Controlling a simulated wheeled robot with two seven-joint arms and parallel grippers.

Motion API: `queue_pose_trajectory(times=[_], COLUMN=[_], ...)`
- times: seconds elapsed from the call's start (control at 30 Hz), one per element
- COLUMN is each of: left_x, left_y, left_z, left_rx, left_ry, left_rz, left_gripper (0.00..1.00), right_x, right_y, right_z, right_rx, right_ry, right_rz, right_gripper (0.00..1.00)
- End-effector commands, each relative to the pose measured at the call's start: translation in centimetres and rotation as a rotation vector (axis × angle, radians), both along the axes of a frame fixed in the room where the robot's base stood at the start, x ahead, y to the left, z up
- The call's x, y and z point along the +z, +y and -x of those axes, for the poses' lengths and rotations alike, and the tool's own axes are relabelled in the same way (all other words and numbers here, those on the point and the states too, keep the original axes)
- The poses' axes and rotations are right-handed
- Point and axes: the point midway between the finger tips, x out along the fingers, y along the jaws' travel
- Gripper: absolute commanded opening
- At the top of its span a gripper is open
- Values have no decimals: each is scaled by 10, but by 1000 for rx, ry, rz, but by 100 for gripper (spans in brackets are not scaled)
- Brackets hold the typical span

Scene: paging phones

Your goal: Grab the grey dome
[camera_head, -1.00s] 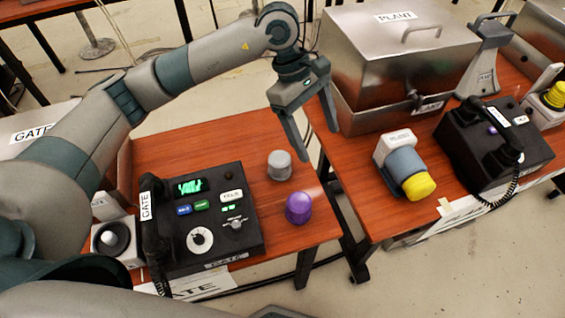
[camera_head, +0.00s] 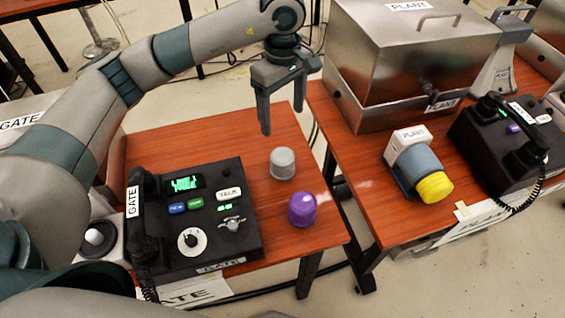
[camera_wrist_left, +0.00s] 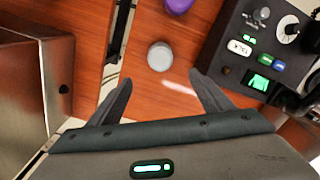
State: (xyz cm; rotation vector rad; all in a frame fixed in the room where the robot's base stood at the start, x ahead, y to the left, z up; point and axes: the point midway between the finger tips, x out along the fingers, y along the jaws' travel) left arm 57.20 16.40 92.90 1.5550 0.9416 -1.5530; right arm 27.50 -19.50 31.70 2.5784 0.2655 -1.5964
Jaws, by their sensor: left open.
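The grey dome (camera_head: 283,162) stands upright on the left wooden table, right of the black GATE phone unit (camera_head: 205,220) and behind the purple dome (camera_head: 302,209). My left gripper (camera_head: 290,118) is open and empty, above and behind the grey dome in the head view, apart from it. In the left wrist view the grey dome (camera_wrist_left: 160,56) lies beyond my open fingertips (camera_wrist_left: 160,85), roughly midway between them. The purple dome (camera_wrist_left: 178,4) is cut off at that view's top edge. My right gripper is not in view.
A metal PLANT box (camera_head: 400,65) stands on the right table beside a gap between the tables. Bare table (camera_head: 200,140) lies behind the GATE unit.

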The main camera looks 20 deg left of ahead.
Motion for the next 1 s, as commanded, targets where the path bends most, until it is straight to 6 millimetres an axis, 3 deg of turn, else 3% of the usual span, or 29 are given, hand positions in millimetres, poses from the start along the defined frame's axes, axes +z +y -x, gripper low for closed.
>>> queue_pose_trajectory(times=[0.27,0.7,1.0], left_x=[-27,-103,-122], left_y=[0,0,0], left_z=[1,1,0], left_rx=[1,1,0], left_ry=[5,4,1], left_rz=[-1,0,0], left_gripper=[73,73,73], right_x=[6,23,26], right_y=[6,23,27], right_z=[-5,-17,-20], right_rx=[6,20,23], right_ry=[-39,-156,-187], right_rz=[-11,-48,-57], right_gripper=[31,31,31])
